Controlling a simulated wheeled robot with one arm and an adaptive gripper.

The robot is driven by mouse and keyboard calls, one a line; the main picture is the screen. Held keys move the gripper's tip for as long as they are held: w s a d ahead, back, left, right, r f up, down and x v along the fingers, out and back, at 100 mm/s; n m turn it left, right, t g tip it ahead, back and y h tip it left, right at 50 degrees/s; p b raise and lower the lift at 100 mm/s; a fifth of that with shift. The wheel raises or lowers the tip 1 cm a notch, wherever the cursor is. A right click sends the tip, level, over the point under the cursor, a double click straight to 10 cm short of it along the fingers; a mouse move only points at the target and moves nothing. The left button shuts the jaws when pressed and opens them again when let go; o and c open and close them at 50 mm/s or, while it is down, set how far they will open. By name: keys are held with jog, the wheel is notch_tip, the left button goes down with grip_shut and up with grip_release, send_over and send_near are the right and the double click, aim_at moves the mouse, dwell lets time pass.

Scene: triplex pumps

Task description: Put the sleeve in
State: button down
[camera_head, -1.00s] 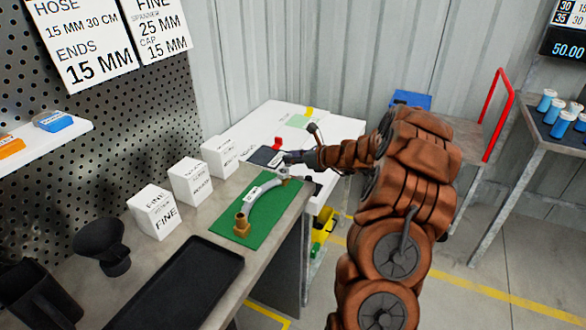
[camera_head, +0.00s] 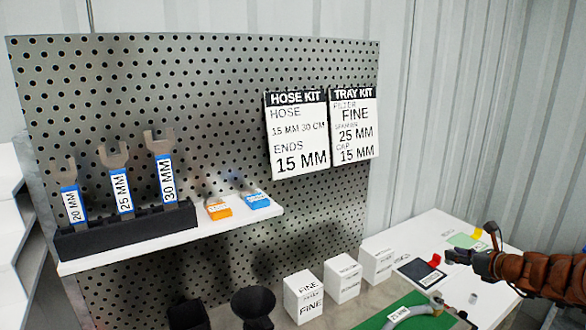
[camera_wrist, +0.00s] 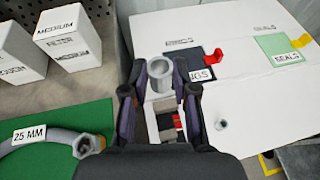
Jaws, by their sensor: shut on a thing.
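In the wrist view my gripper (camera_wrist: 160,95) is shut on a grey hollow metal sleeve (camera_wrist: 160,72), whose round open end shows above the fingers. In the head view my gripper (camera_head: 452,257) is over the white surface at the right; the sleeve is not clear there. A grey hose (camera_wrist: 62,135) tagged 25 MM lies curved on the green mat (camera_wrist: 90,112), left of and apart from my gripper. Its near end has a grey hex fitting (camera_wrist: 88,145) with an open bore. The hose (camera_head: 422,311) is partly cut off in the head view.
A white surface (camera_wrist: 235,95) bears a dark pad (camera_wrist: 200,65) with a red clip, a green pad (camera_wrist: 280,48) and a small grey fitting (camera_wrist: 221,124). White boxes (camera_head: 343,277) stand behind the mat. A pegboard shelf (camera_head: 170,240) holds spanners; two cards hang above.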

jog(key=w+a+r+p, duration=0.1)
jog(key=a+r, duration=0.2)
jog(key=a, duration=0.5)
jog(key=w+a+r, duration=0.2)
jog(key=a+r, duration=0.2)
jog(key=a, duration=0.3)
jog(key=s+a+r+p, duration=0.1)
jog(key=s+a, duration=0.4)
jog(key=a, duration=0.7)
jog(key=shift+s+a+r+m+h+p, duration=0.15)
jog(key=shift+a+r+m+h+p, duration=0.15)
jog(key=shift+r+p, duration=0.15)
